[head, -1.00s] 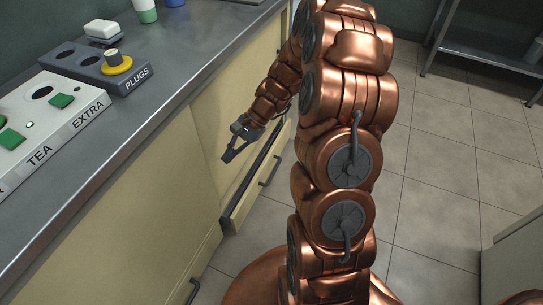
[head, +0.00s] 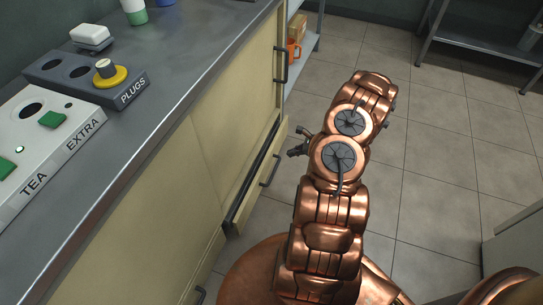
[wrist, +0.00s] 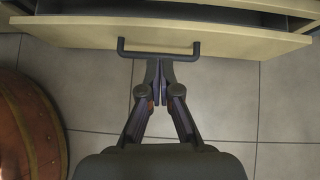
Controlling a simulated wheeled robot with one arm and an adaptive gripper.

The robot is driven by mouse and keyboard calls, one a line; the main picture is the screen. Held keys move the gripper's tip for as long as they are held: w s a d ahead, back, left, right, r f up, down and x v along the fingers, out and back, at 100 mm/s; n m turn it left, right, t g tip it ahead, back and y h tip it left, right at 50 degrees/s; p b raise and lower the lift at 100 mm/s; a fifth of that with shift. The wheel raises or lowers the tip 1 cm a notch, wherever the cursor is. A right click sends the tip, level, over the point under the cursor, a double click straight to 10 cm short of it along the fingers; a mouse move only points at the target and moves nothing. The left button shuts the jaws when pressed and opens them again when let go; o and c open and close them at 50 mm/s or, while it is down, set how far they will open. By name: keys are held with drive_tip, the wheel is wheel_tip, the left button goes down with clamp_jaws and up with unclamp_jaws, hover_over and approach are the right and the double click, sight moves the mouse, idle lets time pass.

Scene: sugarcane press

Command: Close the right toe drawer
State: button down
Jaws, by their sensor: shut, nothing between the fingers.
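The right toe drawer (head: 257,186) is a low cream drawer at the foot of the counter. It stands partly open, with a dark gap along its top edge. In the wrist view its front (wrist: 85,33) spans the top of the picture, with a dark bar handle (wrist: 158,52) and the dark drawer inside behind it. My gripper (wrist: 159,62) is shut and empty, its fingertips close to the handle's middle. I cannot tell whether they touch it. In the head view the gripper (head: 294,150) shows just right of the drawer, partly hidden by my arm.
The grey counter (head: 190,65) carries a plugs block (head: 75,72) and a button panel (head: 45,140). Another handle (head: 199,294) shows at the lower left. A shelf (head: 480,48) stands at the back right. The tiled floor (head: 430,150) is open on the right.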

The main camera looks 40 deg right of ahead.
sight(268, 160)
drive_tip(key=shift+m+h, duration=0.3)
drive_tip(key=shift+m, duration=0.3)
drive_tip(key=b+x, duration=0.1)
drive_tip(key=x, duration=0.3)
drive_tip(key=d+b+x, duration=0.1)
drive_tip(key=x, duration=0.3)
drive_tip(key=f+b+x, duration=0.1)
drive_tip(key=x, duration=0.3)
drive_tip(key=shift+s+d+f, duration=0.15)
drive_tip(key=shift+s+d, duration=0.05)
drive_tip(key=shift+d, duration=0.1)
drive_tip(key=shift+w+a+b, duration=0.3)
drive_tip(key=shift+w+a, duration=0.1)
drive_tip(key=shift+w, duration=0.25)
drive_tip(key=shift+w, duration=0.1)
